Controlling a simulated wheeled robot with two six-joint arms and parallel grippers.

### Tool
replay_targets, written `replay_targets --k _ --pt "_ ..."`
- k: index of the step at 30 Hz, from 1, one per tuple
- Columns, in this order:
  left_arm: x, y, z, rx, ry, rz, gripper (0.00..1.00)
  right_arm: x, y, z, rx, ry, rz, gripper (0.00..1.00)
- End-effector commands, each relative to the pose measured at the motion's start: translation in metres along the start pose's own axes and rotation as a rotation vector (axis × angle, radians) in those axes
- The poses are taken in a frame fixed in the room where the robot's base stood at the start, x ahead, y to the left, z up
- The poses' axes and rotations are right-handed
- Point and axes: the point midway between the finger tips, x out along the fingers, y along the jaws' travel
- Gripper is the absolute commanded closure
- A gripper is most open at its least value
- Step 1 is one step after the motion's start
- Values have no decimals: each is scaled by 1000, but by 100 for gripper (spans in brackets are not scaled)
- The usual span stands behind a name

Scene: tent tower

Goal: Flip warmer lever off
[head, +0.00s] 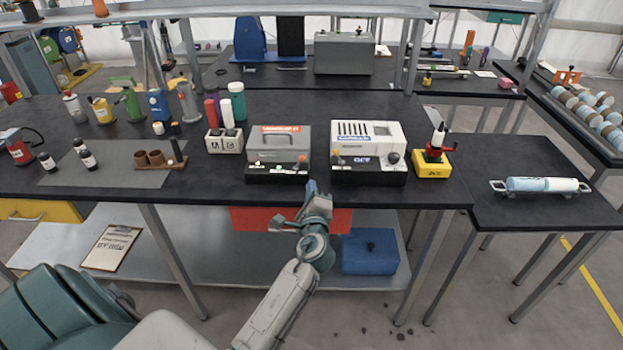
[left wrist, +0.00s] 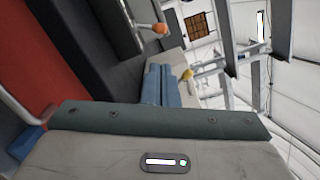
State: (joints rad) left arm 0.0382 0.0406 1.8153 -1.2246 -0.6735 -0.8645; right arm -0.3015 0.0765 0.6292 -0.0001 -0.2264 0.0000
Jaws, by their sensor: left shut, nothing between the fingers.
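Two machines stand side by side on the dark bench: a grey box (head: 280,138) with a red label and front handle, and a white box (head: 390,132) with slots on top. Their labels are too small to read, so I cannot tell which is the warmer. An orange-knobbed lever (head: 302,159) is at the grey box's right front, and a yellow-knobbed one (head: 337,151) at the white box's left front. My left gripper (head: 311,184) is shut and empty, just in front of the gap between them. In the left wrist view, the orange knob (left wrist: 160,28) and yellow knob (left wrist: 187,74) are apart from the fingers (left wrist: 160,85).
A yellow-based device (head: 432,170) stands right of the white box. A white two-part holder (head: 224,142) with bottles stands left of the grey box. A red drawer front (head: 250,219) and blue case (head: 370,262) are below the bench edge.

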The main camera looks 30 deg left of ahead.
Motion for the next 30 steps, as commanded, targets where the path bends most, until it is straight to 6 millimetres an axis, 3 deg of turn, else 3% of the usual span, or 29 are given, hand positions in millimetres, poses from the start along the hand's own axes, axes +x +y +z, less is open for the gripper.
replay_targets --k 9,15,30 --pt "58 -3 2 1 -2 0 100 -17 4 0 -1 2 3 64" --pt "82 -1 1 1 0 1 100 -22 6 -1 -2 2 4 64" --pt "89 0 0 -2 0 1 100 -22 6 0 -2 -2 5 64"
